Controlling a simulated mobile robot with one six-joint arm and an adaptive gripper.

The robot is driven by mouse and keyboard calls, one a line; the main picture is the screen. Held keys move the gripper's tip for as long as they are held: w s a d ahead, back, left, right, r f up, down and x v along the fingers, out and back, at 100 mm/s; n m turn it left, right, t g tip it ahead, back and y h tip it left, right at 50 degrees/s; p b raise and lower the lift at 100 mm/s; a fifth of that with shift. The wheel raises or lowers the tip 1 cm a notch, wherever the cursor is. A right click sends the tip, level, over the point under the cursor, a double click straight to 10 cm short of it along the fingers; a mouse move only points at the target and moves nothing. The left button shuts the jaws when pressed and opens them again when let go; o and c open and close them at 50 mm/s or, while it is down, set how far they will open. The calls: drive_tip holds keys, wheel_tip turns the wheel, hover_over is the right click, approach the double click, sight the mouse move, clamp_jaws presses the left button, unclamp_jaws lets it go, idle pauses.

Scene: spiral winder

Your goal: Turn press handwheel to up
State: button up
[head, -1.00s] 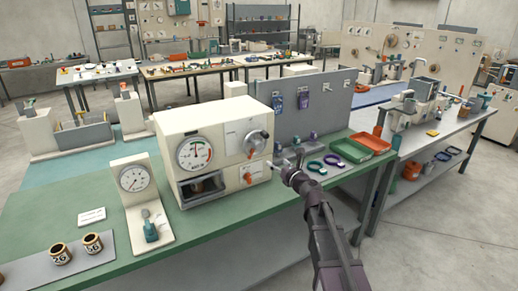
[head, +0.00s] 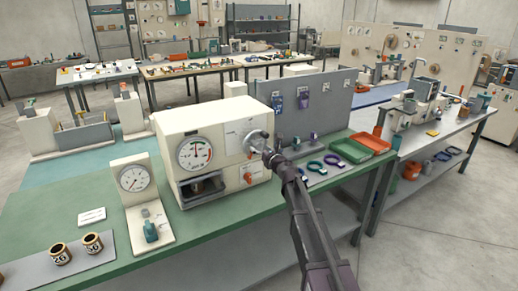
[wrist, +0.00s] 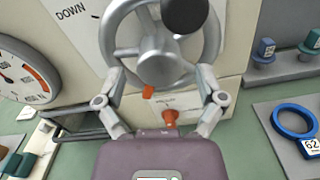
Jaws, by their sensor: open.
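The press handwheel (head: 256,141) is a grey metal wheel on the front of the cream press (head: 190,122). In the wrist view the handwheel (wrist: 160,48) fills the upper middle, its hub and spokes showing, with a black knob (wrist: 186,12) at the top right. My gripper (wrist: 160,75) is open, one finger on each side of the wheel's lower part. I cannot tell whether the fingers touch the rim. In the head view my gripper (head: 268,154) partly covers the wheel. The word DOWN (wrist: 78,14) shows left of the wheel; an UP mark is not visible.
An orange lever (wrist: 169,118) sits just below the wheel. The press gauge (head: 194,153) is to its left. Blue and purple rings (head: 325,163), a green tray (head: 350,150) and an orange tray (head: 371,144) lie to the right on the bench.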

drive_tip(key=shift+w+a, duration=0.25)
drive_tip(key=shift+w, duration=0.15)
drive_tip(key=shift+c, duration=0.2)
drive_tip(key=c, duration=1.1)
drive_tip(key=shift+n, duration=0.4)
